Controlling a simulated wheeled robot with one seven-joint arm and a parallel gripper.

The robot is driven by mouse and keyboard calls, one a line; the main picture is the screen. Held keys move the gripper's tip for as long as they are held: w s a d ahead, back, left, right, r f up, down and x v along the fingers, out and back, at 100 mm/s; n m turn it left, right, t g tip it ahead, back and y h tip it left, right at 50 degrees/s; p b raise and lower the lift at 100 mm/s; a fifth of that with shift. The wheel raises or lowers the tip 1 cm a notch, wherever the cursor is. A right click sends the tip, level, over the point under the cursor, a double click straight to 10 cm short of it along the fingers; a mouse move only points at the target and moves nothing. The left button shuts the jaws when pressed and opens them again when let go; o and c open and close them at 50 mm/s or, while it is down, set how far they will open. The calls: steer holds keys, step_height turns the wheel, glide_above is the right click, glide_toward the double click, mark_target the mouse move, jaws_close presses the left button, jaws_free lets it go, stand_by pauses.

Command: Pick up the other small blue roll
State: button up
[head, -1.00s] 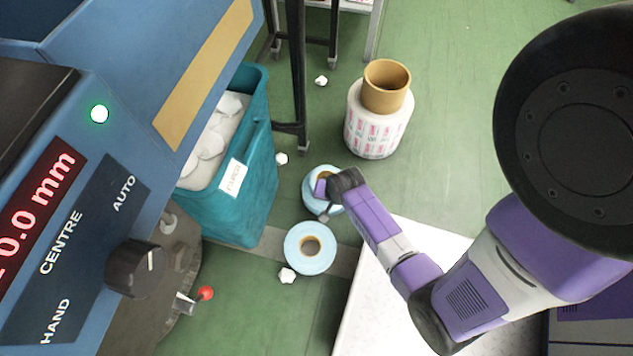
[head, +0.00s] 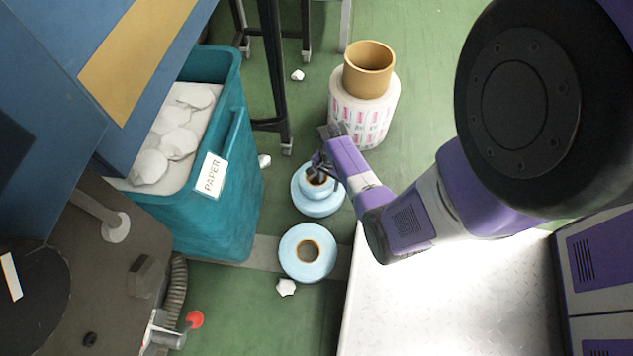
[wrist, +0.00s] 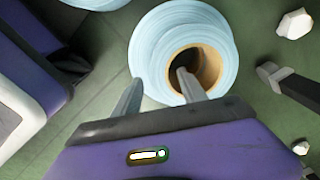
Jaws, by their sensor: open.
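A small blue roll (head: 319,181) with a brown core appears to sit on a wider blue roll (head: 318,207) on the floor. In the wrist view the small roll (wrist: 225,52) is close up, with the wider roll (wrist: 147,48) behind it. My gripper (head: 318,172) is open over the small roll; in the wrist view my gripper (wrist: 158,80) has one finger at the core opening and the other outside the roll's left side. Contact cannot be told. Another blue roll (head: 291,253) lies flat on the floor, nearer the bottom of the head view.
A teal paper bin (head: 225,225) stands left of the rolls, beside the blue machine (head: 60,60). A printed white roll (head: 375,125) with a cardboard core (head: 369,80) on it stands beyond. White paper scraps (head: 286,287) lie about. A bright metal plate (head: 450,300) is at the right.

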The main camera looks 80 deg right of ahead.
mark_target(329, 183)
step_height(329, 183, down, 4)
steer(key=shift+r+b, duration=0.25)
steer(key=shift+b, duration=0.7)
steer(key=shift+r, duration=0.1)
steer(key=shift+c, duration=0.2)
jaws_close()
stand_by(0.3)
